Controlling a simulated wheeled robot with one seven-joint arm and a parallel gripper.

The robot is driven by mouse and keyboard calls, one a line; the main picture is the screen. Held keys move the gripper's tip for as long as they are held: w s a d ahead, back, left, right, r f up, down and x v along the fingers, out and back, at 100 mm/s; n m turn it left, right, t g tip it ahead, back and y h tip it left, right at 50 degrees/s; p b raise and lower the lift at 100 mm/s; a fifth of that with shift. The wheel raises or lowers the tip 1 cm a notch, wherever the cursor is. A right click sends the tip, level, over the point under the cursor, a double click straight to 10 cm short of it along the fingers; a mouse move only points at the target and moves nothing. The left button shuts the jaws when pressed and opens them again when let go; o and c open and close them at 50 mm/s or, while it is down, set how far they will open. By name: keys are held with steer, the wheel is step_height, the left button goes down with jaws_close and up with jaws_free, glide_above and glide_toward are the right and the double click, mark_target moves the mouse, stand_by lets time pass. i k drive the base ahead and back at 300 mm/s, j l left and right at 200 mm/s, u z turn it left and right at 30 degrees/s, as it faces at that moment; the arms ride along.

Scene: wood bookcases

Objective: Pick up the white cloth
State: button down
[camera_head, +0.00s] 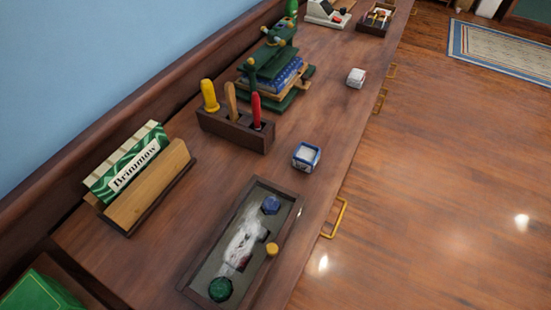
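A whitish, crumpled-looking item (243,243), which may be the white cloth, lies in a dark wooden tray (190,285) on the long brown wooden top. It is too small and blurred to be sure that it is cloth. A blue round item (271,204), a dark green one (220,288) and a small yellow one (272,249) lie around it in the same tray. My gripper is not in view.
Yellow drawer handles (339,217) stick out from the front.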

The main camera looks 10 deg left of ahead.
mark_target(356, 78)
steer(key=i+l+u, duration=0.15)
steer(key=i+l, duration=0.15)
steer(key=i+l+u, duration=0.15)
steer(key=i+l, duration=0.15)
steer(key=l, duration=0.25)
steer(key=i+l+u, duration=0.15)
steer(key=l, duration=0.35)
steer(key=i+l+u, duration=0.1)
steer(key=i+l, duration=0.2)
steer(key=l, duration=0.2)
steer(key=i+l+u, duration=0.15)
steer(key=l, duration=0.4)
steer(key=i+l+u, duration=0.15)
steer(key=l, duration=0.4)
steer(key=i+l+u, duration=0.15)
steer(key=l, duration=0.45)
steer(key=i+l+u, duration=0.15)
steer(key=l, duration=0.45)
steer(key=i, duration=0.1)
